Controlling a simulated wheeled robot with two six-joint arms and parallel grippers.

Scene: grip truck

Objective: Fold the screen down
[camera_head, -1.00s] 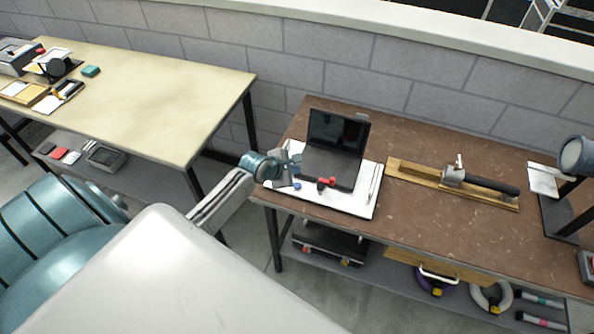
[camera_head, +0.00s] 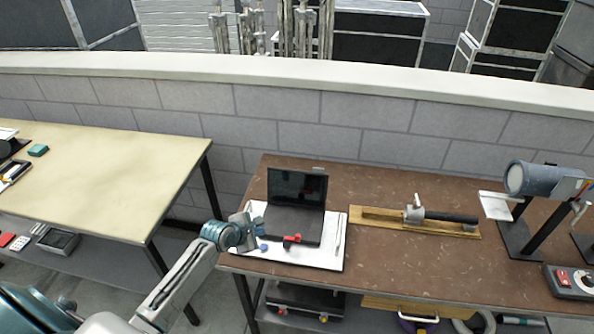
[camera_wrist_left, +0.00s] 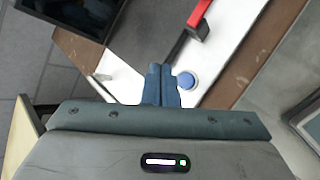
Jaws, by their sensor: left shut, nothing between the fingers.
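A dark laptop-like device stands open on a white sheet (camera_head: 325,262) on the brown table, its black screen (camera_head: 297,187) raised and its base (camera_head: 290,221) flat in front. A red part (camera_head: 292,239) sits at the base's front edge; it also shows in the left wrist view (camera_wrist_left: 200,18). My left gripper (camera_head: 253,238) is at the left front corner of the sheet, left of the base and apart from the screen. In the left wrist view its fingers (camera_wrist_left: 160,84) are closed together with nothing between them, beside a blue round knob (camera_wrist_left: 187,80). My right gripper is not in view.
A wooden board with a metal clamp (camera_head: 413,213) lies right of the sheet. A grey lamp-like cylinder (camera_head: 530,178) and a box with a red button (camera_head: 570,282) stand further right. A beige table (camera_head: 110,165) is on the left. A block wall runs behind.

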